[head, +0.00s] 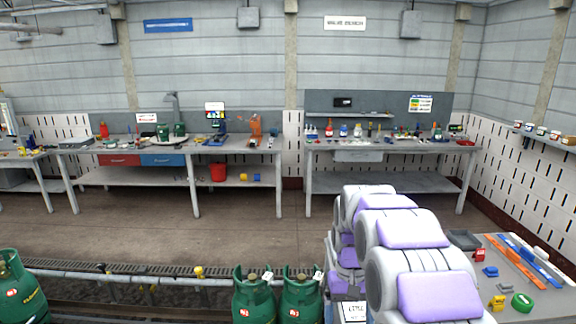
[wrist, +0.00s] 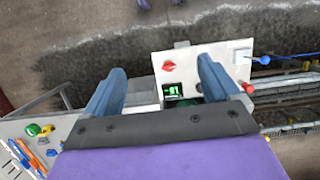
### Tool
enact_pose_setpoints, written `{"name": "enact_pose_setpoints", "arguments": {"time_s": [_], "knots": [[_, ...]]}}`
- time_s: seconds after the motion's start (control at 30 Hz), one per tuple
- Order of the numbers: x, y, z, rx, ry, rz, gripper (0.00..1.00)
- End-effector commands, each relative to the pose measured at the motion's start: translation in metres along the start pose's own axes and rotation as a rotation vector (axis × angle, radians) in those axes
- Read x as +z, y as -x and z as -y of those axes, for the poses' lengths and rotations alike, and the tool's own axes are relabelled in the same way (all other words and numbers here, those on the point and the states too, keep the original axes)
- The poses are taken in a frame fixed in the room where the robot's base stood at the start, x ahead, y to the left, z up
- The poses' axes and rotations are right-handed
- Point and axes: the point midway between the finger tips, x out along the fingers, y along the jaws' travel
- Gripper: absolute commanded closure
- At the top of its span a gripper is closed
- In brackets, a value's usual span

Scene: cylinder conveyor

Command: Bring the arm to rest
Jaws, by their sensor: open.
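My arm, white with purple pads, rises at the lower right of the head view; its gripper is hidden there. In the wrist view my gripper (wrist: 162,88) shows two blue-grey fingers standing apart, with nothing held between them. Beyond the fingers is a white control panel (wrist: 208,60) with a red knob, a small green display and a red button. I cannot tell how far the fingers are from the panel.
Green gas cylinders (head: 254,297) stand along the conveyor rail (head: 130,277) in front. A side table (head: 540,300) with tools is at right. The floor (head: 150,225) between is clear.

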Motion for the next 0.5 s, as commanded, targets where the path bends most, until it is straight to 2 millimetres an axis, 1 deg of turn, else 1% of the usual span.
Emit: {"name": "enact_pose_setpoints", "arguments": {"time_s": [0.03, 0.27, 0.5], "knots": [[0.016, 0.002, 0.000, 0.000, -0.001, -0.006, 0.11], [0.079, 0.000, 0.000, -0.001, -0.002, -0.030, 0.11], [0.147, -0.015, 0.000, -0.001, -0.004, -0.054, 0.11]]}}
